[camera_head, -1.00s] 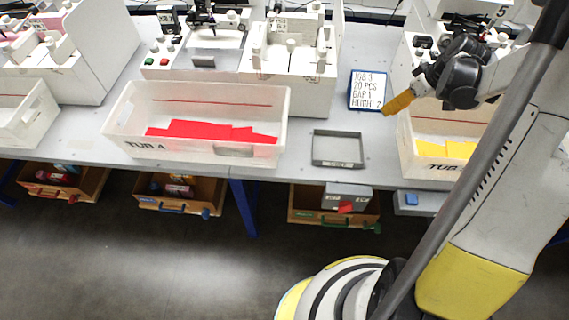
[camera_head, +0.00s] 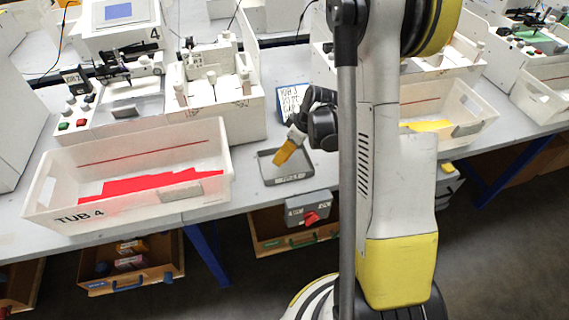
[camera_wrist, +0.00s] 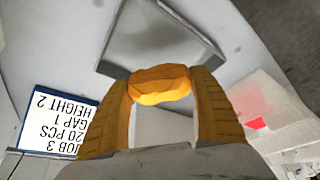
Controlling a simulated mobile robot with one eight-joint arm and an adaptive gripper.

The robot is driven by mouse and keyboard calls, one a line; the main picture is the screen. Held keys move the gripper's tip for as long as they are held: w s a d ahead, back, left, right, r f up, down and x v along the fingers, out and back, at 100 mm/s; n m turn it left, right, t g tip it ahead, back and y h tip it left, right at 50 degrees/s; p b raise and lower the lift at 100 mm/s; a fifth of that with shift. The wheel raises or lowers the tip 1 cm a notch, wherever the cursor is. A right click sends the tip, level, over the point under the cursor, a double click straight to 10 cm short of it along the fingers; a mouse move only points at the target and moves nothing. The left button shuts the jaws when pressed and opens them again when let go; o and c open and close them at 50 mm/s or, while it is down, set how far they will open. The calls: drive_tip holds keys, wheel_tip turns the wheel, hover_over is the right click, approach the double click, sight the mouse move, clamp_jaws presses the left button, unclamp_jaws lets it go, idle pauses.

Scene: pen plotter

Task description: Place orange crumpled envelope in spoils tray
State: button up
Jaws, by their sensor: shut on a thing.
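My gripper (camera_head: 284,152) is shut on the orange crumpled envelope (camera_wrist: 160,85), a small lumpy piece between its ribbed yellow fingers in the wrist view. In the head view the fingers point down over the shallow grey tray (camera_head: 270,176), which I take to be the spoils tray. The envelope cannot be told apart from the fingers there. The tray (camera_wrist: 138,22) also shows in the wrist view, beyond the envelope. The visible part of its floor looks empty. The exact height of the envelope above the tray cannot be told.
Tub 4 (camera_head: 75,190), with red envelopes, stands left of the tray. A tub with yellow envelopes (camera_head: 470,110) stands to the right, partly behind my arm. A job sign (camera_head: 290,95) stands behind the tray. The table's front edge is close to the tray.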

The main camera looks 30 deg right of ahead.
sight(285, 166)
drive_tip(key=shift+a+f, duration=0.25)
drive_tip(key=shift+f, duration=0.25)
drive_tip(key=shift+f+b, duration=0.9)
drive_tip(key=shift+f, duration=0.7)
drive_tip(key=shift+f, duration=0.2)
drive_tip(key=o, duration=0.6)
drive_tip(key=shift+c, duration=0.2)
drive_tip(key=shift+r, duration=0.15)
